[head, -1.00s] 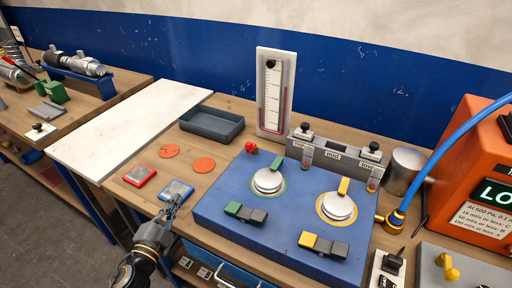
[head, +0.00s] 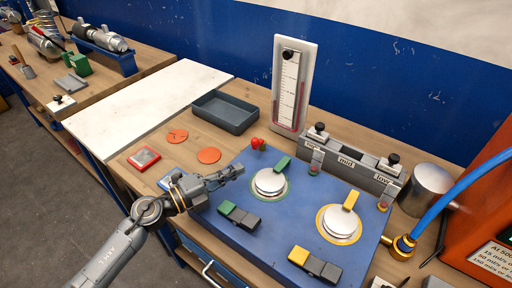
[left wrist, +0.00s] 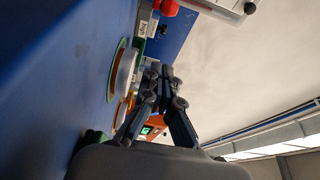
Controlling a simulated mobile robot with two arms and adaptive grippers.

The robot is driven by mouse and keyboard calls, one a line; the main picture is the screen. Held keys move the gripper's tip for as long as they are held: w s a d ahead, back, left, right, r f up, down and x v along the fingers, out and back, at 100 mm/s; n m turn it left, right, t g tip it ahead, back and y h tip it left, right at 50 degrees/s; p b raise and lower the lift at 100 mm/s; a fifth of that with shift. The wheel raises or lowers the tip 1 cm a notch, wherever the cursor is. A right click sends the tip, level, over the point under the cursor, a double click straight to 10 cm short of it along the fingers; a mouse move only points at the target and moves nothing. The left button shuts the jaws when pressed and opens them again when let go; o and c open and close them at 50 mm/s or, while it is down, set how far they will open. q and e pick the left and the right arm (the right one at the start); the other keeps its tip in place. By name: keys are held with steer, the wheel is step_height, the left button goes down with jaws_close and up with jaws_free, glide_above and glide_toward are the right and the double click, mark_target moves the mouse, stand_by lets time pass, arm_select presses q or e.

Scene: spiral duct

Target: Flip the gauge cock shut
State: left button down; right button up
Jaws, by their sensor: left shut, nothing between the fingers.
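The blue panel (head: 240,210) carries two round silver discs, one with a green lever (head: 282,164) and one with a yellow lever (head: 351,199). A red knob (head: 258,144) stands at its back left corner, below the white upright gauge (head: 291,88). I cannot tell for sure which part is the gauge cock. My left gripper (head: 240,170) is shut and empty, above the panel's left part, left of the near silver disc and in front of the red knob. In the left wrist view its fingers (left wrist: 166,75) point past a silver disc (left wrist: 123,78), with the red knob (left wrist: 168,7) beyond.
A grey block (head: 347,172) with black knobs stands behind the panel. Green (head: 238,215) and yellow (head: 313,264) toggles sit in front. A metal cup (head: 426,189) and blue hose (head: 455,190) are at right. A dark tray (head: 225,112) and white board (head: 150,105) lie left.

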mark_target(259, 144)
arm_select(q)
steer(key=shift+w+d, duration=0.35)
steer(key=shift+d, duration=0.2)
steer(key=p+x, duration=0.2)
steer(key=x, duration=0.7)
steer(key=shift+w+d, duration=0.15)
steer(key=shift+w, duration=0.15)
steer(key=shift+w+a, duration=0.35)
steer(key=shift+a, duration=0.25)
steer(key=shift+w+a, duration=0.3)
steer(key=shift+a, duration=0.25)
steer(key=shift+w+a, duration=0.25)
steer(key=shift+a, duration=0.4)
arm_select(e)
steer(key=shift+d+r, duration=0.2)
steer(key=shift+r, duration=0.4)
steer(key=shift+d+r, duration=0.2)
steer(key=shift+r, duration=0.35)
arm_select(q)
steer(key=shift+d, duration=0.1)
